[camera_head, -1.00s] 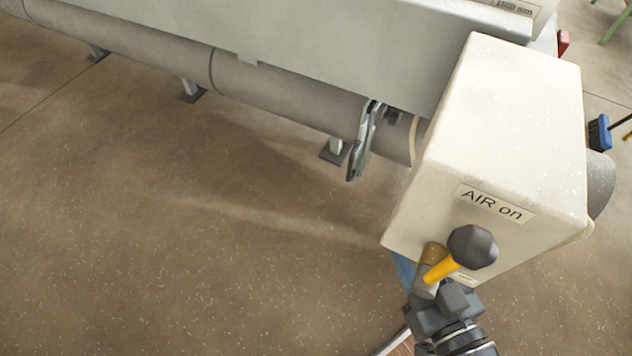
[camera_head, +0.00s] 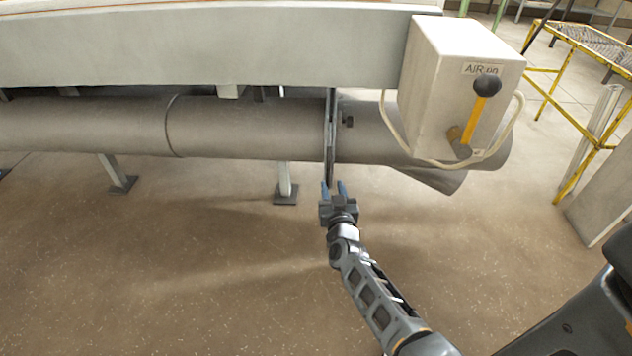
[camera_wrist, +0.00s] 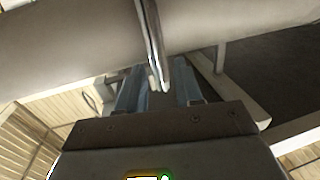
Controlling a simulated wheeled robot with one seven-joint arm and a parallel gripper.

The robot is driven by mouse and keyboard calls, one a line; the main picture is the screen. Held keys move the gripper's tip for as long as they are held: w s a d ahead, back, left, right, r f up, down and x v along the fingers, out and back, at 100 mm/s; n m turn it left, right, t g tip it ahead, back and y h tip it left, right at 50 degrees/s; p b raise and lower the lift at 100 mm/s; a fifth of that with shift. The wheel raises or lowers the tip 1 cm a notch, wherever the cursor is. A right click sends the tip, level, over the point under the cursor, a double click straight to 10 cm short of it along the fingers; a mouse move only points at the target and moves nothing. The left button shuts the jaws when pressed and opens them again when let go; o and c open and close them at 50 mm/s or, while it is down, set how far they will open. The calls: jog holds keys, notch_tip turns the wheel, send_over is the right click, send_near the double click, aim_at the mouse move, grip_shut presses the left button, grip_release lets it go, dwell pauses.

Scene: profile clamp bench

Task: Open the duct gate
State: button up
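The duct gate (camera_head: 330,135) is a thin grey metal plate set upright across the round grey duct (camera_head: 245,128), with its lower end hanging below the duct. My gripper (camera_head: 334,187) is just below and in front of the plate's lower end, its two blue-tipped fingers apart. In the wrist view the gate's narrow plate (camera_wrist: 153,45) comes down from the duct and its end lies between the open fingers (camera_wrist: 160,90), or just beyond them; I cannot tell which. No contact shows.
A white box (camera_head: 440,85) labelled "AIR on", with a black-knobbed yellow lever (camera_head: 477,112), hangs right of the gate. A duct support leg (camera_head: 285,182) stands left of my gripper. A yellow frame (camera_head: 570,90) is at right. The front floor is clear.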

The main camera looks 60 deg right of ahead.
aim_at(329, 173)
jog(key=x, duration=0.7)
jog(key=shift+w+d+b, duration=0.15)
jog(key=shift+d+b, duration=0.1)
jog(key=shift+b, duration=0.05)
grip_shut()
dwell(0.4)
